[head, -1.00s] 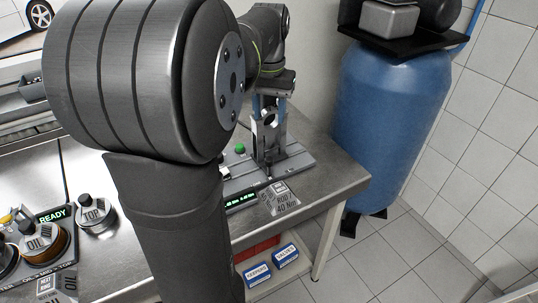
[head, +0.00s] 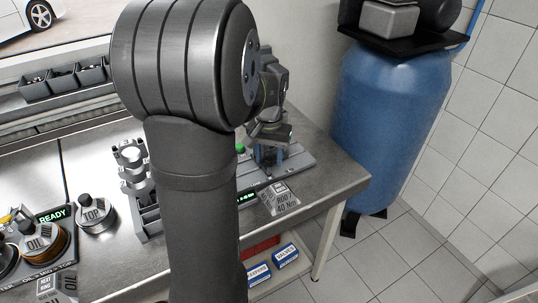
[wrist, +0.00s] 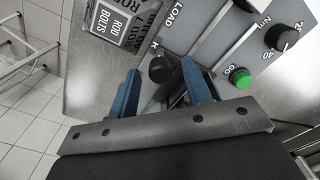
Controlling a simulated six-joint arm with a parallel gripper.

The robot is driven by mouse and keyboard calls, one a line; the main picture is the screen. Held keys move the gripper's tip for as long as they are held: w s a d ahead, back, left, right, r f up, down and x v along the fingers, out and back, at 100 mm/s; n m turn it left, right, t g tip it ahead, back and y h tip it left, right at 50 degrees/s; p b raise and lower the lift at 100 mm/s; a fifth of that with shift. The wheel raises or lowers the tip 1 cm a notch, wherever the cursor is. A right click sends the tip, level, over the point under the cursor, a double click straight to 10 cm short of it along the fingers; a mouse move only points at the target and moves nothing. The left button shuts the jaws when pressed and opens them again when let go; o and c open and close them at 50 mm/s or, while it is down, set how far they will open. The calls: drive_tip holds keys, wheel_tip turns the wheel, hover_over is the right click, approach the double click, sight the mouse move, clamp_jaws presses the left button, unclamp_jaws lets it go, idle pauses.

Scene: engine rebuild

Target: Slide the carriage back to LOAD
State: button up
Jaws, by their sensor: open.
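My gripper (wrist: 162,88) is open, its two blue fingers pointing down at the fixture plate (wrist: 212,28). In the wrist view a round black knob (wrist: 160,69) shows between the fingers, nearer the right one. I take it for the carriage's handle; the rest of the carriage is hidden or unclear. The word LOAD (wrist: 172,14) is printed on the plate beyond the knob. In the head view my gripper (head: 268,157) is low over the fixture (head: 298,160) at the bench's right end, and my arm hides part of the fixture.
A green GO button (wrist: 240,78) and a black dial (wrist: 281,36) sit right of the fingers in the wrist view. A silver piston-like part (head: 132,165) stands in a stand left of my arm. A labelled block (head: 281,199) lies near the bench's front edge.

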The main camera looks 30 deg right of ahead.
clamp_jaws()
drive_tip(key=shift+a, duration=4.55)
unclamp_jaws()
drive_tip(key=shift+a, duration=0.15)
